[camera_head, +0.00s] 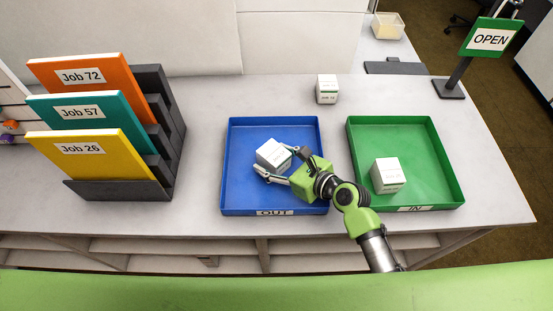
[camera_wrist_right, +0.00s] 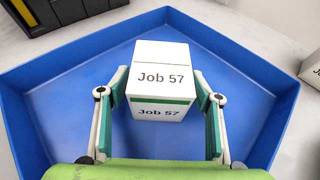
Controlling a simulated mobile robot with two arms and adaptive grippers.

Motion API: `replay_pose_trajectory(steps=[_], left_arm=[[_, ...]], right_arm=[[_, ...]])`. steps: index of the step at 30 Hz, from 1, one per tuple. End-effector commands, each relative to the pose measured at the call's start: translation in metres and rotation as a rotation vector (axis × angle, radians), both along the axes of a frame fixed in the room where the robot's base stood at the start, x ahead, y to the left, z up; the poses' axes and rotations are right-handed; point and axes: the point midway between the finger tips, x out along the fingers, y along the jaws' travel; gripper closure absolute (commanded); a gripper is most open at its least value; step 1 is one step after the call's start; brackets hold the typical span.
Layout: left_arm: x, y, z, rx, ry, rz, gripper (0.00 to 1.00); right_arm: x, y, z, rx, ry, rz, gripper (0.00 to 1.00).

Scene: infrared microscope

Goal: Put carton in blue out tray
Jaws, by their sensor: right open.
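A white carton (camera_head: 273,155) with a green stripe is in the blue OUT tray (camera_head: 238,190). In the right wrist view the carton (camera_wrist_right: 160,65) reads "Job 57", and the blue tray (camera_wrist_right: 60,110) surrounds it. My right gripper (camera_head: 272,164) reaches into the tray from the right. In the right wrist view its fingers (camera_wrist_right: 160,103) are open, one on each side of the carton's near part. I cannot tell whether the carton touches the tray floor. My left gripper is not in view.
A second white carton (camera_head: 388,175) is in the green IN tray (camera_head: 440,190). A third carton (camera_head: 327,89) stands on the table behind the trays. A dark rack (camera_head: 160,120) holds orange, teal and yellow job folders at left. An OPEN sign (camera_head: 490,38) stands at right.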

Motion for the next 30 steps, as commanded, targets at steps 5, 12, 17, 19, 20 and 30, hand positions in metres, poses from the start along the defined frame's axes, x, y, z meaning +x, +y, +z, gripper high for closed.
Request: replay_pose_trajectory(steps=[5, 12, 17, 19, 20, 30], left_arm=[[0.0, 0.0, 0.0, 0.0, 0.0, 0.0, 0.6], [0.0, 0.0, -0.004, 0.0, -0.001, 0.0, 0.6], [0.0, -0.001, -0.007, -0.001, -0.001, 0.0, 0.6], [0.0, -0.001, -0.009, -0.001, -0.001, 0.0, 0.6], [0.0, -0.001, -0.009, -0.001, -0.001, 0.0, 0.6], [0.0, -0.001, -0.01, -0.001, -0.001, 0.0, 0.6]], right_arm=[[-0.006, -0.007, 0.006, 0.0, 0.0, -0.001, 0.41], [-0.036, -0.036, 0.022, -0.002, 0.0, -0.001, 0.41], [-0.057, -0.057, 0.034, -0.002, -0.001, 0.001, 0.41], [-0.064, -0.064, 0.038, -0.002, -0.001, 0.001, 0.41], [-0.067, -0.067, 0.04, -0.001, 0.0, 0.0, 0.41], [-0.079, -0.078, 0.049, 0.001, 0.0, 0.002, 0.41]])
